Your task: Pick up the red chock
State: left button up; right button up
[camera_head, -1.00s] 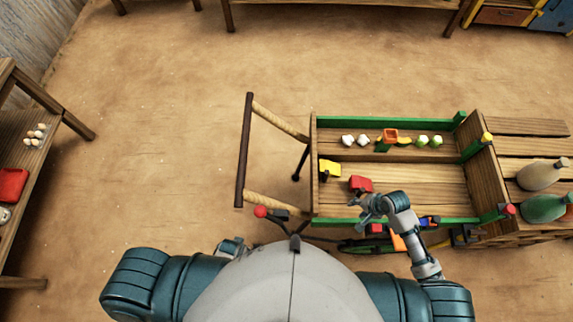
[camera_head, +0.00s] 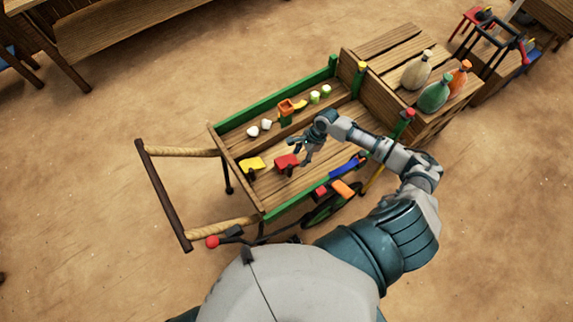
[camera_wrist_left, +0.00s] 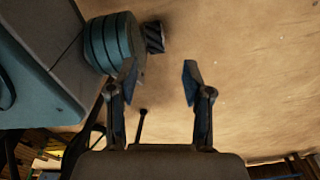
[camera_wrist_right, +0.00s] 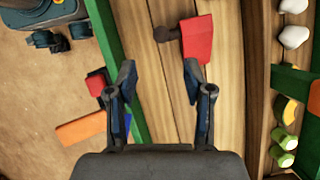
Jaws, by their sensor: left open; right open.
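The red chock (camera_head: 286,160), a red block with a dark knob, lies on the wooden bed of the cart in the head view. In the right wrist view the red chock (camera_wrist_right: 199,40) lies beyond the fingertips, ahead of the right-hand finger, its knob towards the middle. My right gripper (camera_head: 303,149) is over the cart bed, just right of the chock. Its open, empty jaws (camera_wrist_right: 158,80) show in the right wrist view; whether a finger touches the chock is unclear. My left gripper (camera_wrist_left: 157,80) is open and empty over the floor, outside the head view.
A yellow chock (camera_head: 252,163) lies left of the red one. A green side rail (camera_wrist_right: 107,35) borders the bed. Small red (camera_head: 321,191), blue (camera_head: 345,167) and orange (camera_head: 343,189) pieces sit along the near side. White lumps (camera_head: 259,128) lie in the far compartment. Bottles (camera_head: 434,94) stand right.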

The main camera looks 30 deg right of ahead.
aim_at(291, 165)
jog(key=a+f, duration=0.2)
jog(key=a, duration=0.1)
jog(key=shift+w+f, duration=0.1)
jog(key=f, duration=0.1)
jog(key=f+b, duration=0.1)
jog(key=f, duration=0.2)
jog(key=shift+w+a+f, duration=0.25)
jog(key=shift+a, duration=0.05)
jog(key=shift+d+f, duration=0.15)
jog(key=shift+f, duration=0.15)
jog(key=shift+a+r, duration=0.15)
jog(key=shift+a, duration=0.25)
jog(key=shift+c, duration=0.5)
pick_arm(q)
jog(key=w, duration=0.2)
jog(key=w+r, duration=0.1)
jog(key=w, duration=0.1)
jog(key=shift+w+a+r, duration=0.15)
pick_arm(e)
jog(key=shift+a+r, duration=0.1)
jog(key=shift+a, duration=0.35)
grip_shut()
